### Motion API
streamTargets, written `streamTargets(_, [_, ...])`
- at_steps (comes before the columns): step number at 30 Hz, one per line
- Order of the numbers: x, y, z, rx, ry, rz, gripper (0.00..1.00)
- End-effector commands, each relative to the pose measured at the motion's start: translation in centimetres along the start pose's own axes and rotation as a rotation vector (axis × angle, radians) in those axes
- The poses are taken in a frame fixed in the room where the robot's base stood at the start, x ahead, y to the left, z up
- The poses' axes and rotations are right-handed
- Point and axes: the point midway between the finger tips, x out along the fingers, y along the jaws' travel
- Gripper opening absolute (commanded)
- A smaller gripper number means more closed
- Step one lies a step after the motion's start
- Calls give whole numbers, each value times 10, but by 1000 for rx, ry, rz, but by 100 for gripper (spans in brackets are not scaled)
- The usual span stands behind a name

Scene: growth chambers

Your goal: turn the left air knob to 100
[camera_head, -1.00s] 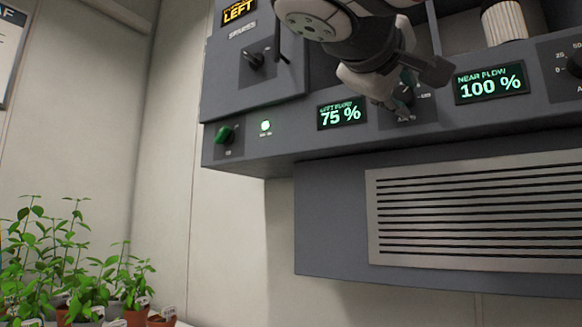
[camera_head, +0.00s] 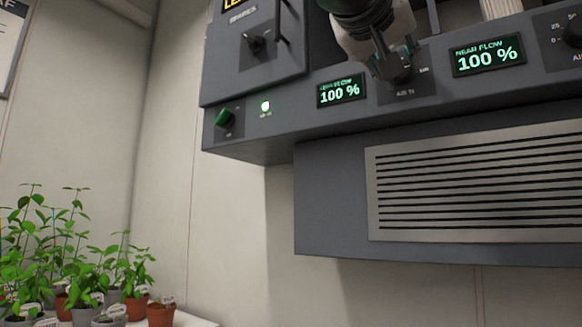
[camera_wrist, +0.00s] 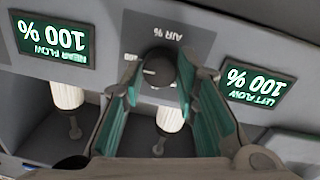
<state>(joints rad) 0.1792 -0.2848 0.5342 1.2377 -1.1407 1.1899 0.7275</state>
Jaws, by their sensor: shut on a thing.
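The left air knob (camera_wrist: 158,69) is a dark round knob on a grey panel marked AIR %, seen upside down in the wrist view. My gripper (camera_wrist: 161,78) has its teal-padded fingers on either side of the knob and is shut on it. In the head view my gripper (camera_head: 396,70) reaches down from the top and mostly hides the knob. The flow display (camera_head: 341,91) left of the knob reads 100 %; it also shows in the wrist view (camera_wrist: 258,88).
The near flow display (camera_head: 488,55) right of the knob reads 100 %. Another air knob (camera_head: 573,33) is at the right edge. A green knob (camera_head: 224,118) and lit green lamp (camera_head: 265,106) are at left. A dark switch (camera_head: 255,43) sits above. Potted plants (camera_head: 160,313) stand lower left.

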Motion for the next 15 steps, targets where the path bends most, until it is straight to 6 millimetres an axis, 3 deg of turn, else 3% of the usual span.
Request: streamTargets(15, [1,-1,2,41,-7,0,0])
